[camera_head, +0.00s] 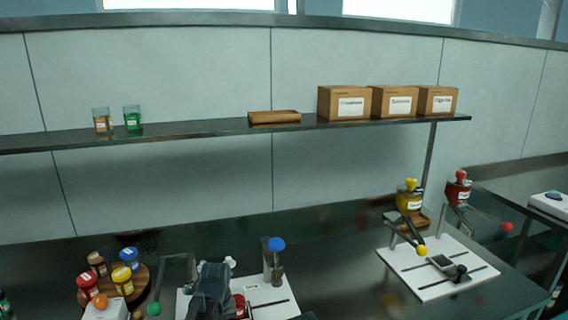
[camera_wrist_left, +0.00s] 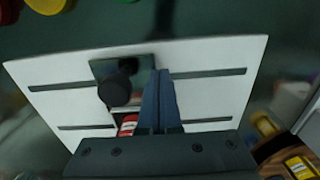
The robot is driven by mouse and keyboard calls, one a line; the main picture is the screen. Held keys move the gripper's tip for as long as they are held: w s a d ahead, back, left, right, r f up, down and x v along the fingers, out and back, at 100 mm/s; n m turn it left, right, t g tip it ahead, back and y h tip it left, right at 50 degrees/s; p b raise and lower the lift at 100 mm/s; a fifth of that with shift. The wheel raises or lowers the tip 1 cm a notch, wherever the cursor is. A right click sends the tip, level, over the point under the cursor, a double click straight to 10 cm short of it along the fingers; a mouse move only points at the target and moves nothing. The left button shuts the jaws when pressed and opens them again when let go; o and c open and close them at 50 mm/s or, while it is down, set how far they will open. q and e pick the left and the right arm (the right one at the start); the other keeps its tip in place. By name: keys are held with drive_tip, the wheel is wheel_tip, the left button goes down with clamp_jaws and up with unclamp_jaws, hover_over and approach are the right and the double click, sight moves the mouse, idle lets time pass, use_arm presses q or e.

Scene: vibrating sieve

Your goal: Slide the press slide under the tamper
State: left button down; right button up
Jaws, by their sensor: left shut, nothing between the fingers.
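My left gripper (camera_head: 212,275) is over the left white slotted plate (camera_head: 272,293) in the head view. In the left wrist view its fingers (camera_wrist_left: 162,75) are shut and empty. A dark slide plate (camera_wrist_left: 105,69) with a round black knob (camera_wrist_left: 118,90) lies on the white plate, just left of the fingers; I cannot tell whether they touch. The gripper and arm hide this slide in the head view. A similar slide (camera_head: 441,262) with a black knob lies on the right white plate (camera_head: 408,263), by a yellow-topped lever press (camera_head: 409,201). I cannot tell which part is the tamper.
A blue-capped post (camera_head: 275,262) stands by the left plate. A round wooden stand (camera_head: 139,281) with colored jars is at left. A red-topped press (camera_head: 458,187) stands at right. A shelf (camera_head: 200,130) with boxes runs above. The dark counter between the plates is mostly clear.

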use_arm(q)
drive_tip(key=shift+w+d, duration=0.65)
drive_tip(key=shift+d, duration=1.7)
drive_tip(key=shift+w+d, duration=0.7)
drive_tip(key=shift+d, duration=1.6)
drive_tip(key=shift+w+d, duration=0.65)
drive_tip(key=shift+d, duration=1.7)
drive_tip(key=shift+a, duration=0.15)
drive_tip(key=shift+s+a, duration=0.2)
drive_tip(key=shift+a, duration=0.3)
wheel_tip(320, 180, up, 9)
drive_tip(key=p, duration=0.9)
